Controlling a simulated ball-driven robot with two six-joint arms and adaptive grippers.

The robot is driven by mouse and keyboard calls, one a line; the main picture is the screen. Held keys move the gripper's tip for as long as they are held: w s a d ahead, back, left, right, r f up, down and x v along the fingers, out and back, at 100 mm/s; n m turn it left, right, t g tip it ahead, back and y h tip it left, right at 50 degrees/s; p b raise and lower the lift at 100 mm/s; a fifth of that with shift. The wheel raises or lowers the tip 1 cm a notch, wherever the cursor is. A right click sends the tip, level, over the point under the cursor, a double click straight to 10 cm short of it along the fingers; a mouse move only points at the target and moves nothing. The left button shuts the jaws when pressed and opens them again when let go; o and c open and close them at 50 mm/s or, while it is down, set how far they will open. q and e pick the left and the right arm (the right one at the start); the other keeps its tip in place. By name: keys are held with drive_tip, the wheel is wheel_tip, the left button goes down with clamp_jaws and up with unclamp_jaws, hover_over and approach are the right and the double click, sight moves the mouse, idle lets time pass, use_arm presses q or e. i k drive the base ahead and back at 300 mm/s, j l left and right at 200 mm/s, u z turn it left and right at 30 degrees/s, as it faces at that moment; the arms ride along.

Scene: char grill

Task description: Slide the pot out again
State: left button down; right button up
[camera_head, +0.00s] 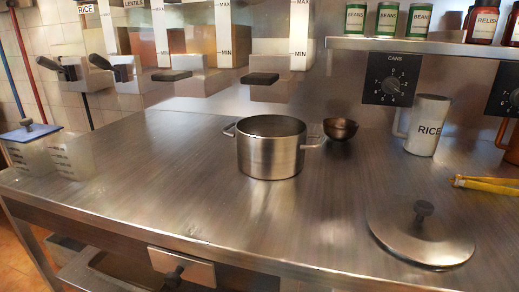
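A steel pot (271,153) with two side handles stands upright on the steel counter, near its middle. Its lid is off and its mouth is open. A round steel lid (420,236) with a dark knob lies flat on the counter at the front right, apart from the pot. Neither of my grippers is in view.
A small dark bowl (341,129) sits just behind the pot's right handle. A white RICE jug (427,126) and yellow tongs (486,185) are at the right. Clear measuring containers (70,158) stand at the left. Dispensers (262,84) hang over the back. The counter (180,190) left of the pot is clear.

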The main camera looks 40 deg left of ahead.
sight(269, 147)
drive_tip(key=u, duration=1.85)
